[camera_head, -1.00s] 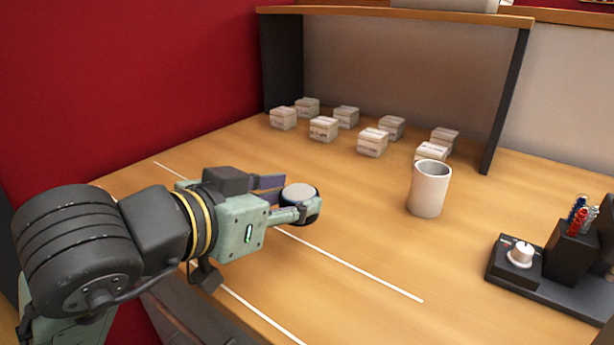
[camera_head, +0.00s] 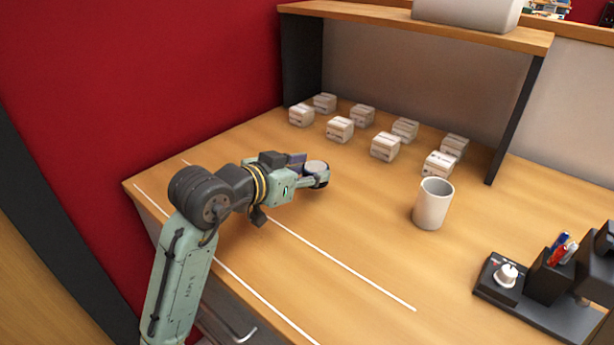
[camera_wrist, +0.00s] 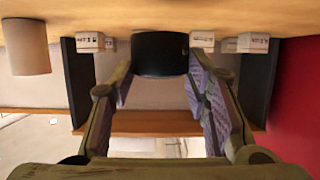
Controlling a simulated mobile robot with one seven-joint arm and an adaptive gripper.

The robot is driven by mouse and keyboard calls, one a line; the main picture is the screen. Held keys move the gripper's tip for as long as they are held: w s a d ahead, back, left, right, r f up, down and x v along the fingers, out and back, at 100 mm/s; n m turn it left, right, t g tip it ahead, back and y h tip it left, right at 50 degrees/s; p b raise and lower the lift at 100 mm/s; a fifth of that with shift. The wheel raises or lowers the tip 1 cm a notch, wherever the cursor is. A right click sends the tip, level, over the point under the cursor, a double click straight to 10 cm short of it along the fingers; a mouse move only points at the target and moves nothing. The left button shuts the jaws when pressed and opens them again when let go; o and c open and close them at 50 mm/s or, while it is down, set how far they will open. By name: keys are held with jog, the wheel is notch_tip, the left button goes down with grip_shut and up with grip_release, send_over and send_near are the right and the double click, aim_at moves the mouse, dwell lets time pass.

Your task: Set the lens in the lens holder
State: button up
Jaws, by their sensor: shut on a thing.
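The lens (camera_head: 316,167) is a short black cylinder with a light grey top. My gripper (camera_head: 313,178) is shut on it and holds it over the left part of the wooden desk. In the wrist view, which is upside down, the black lens (camera_wrist: 160,54) sits between the two fingers of my gripper (camera_wrist: 160,78). Its height above the desk is hard to tell. I cannot make out a lens holder in either view.
Several small white boxes (camera_head: 340,129) stand below the shelf (camera_head: 420,25). A white mug (camera_head: 433,203) stands right of my gripper. A black stand with a knob (camera_head: 507,274) and pens is at the right edge. A red wall (camera_head: 150,80) is at left. The desk's middle is clear.

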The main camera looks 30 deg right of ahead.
jog(key=shift+w+d+f, duration=0.1)
jog(key=shift+w+f, duration=0.05)
jog(key=shift+f, duration=1.65)
jog(key=shift+f, duration=0.1)
jog(key=shift+f, duration=0.15)
jog(key=o, duration=1.3)
jog(key=shift+r, duration=0.2)
